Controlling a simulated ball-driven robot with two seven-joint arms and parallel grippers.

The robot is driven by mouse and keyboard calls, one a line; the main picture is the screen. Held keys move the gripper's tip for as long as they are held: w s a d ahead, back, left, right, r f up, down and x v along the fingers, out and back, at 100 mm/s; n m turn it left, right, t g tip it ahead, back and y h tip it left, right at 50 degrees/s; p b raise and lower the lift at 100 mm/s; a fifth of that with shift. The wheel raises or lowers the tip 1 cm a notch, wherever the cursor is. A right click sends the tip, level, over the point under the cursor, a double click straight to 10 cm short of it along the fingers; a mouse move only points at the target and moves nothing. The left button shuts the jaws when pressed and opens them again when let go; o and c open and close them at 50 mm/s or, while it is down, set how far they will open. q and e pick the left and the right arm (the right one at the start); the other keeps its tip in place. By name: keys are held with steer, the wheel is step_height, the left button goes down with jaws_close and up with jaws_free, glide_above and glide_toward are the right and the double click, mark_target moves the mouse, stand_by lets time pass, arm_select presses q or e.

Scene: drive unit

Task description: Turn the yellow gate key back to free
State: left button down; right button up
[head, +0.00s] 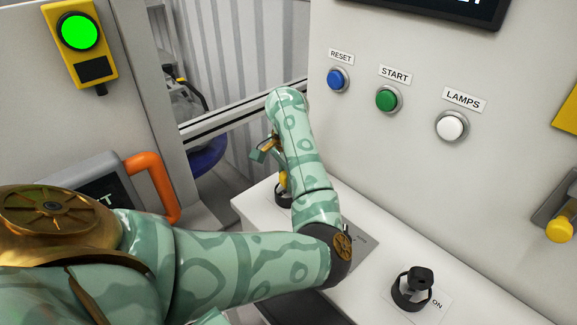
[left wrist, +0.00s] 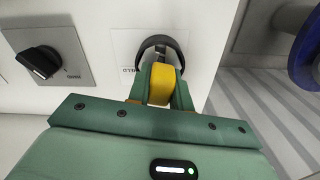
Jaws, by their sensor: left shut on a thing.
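The yellow gate key (left wrist: 162,84) stands in a black ring-shaped collar (left wrist: 178,45) on a white label in the left wrist view. Part of the label's lettering is hidden. My left gripper (left wrist: 160,92) is shut on the yellow key, with a finger on either side of it. In the head view a bit of the yellow key (head: 285,177) shows below my left gripper (head: 273,152), above the black collar (head: 282,197) on the white ledge. My left forearm hides much of the ledge there. My right gripper is not in view.
A black rotary knob (left wrist: 40,62) on a grey plate lies left of the key. Another black collared knob (head: 413,287) sits nearer on the ledge. Blue, green and white buttons line the panel. An orange handle (head: 155,185) stands left, below a lit green button (head: 78,32).

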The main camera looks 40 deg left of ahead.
arm_select(q)
steer(key=shift+f+n+b, duration=0.1)
steer(key=shift+n+b, duration=0.65)
steer(key=shift+n, duration=0.15)
steer(key=shift+n+b, duration=0.65)
steer(key=shift+n, duration=0.65)
steer(key=c, duration=1.2)
jaws_free()
steer(key=shift+d, duration=0.1)
steer(key=shift+o, duration=0.2)
steer(key=shift+r, duration=0.25)
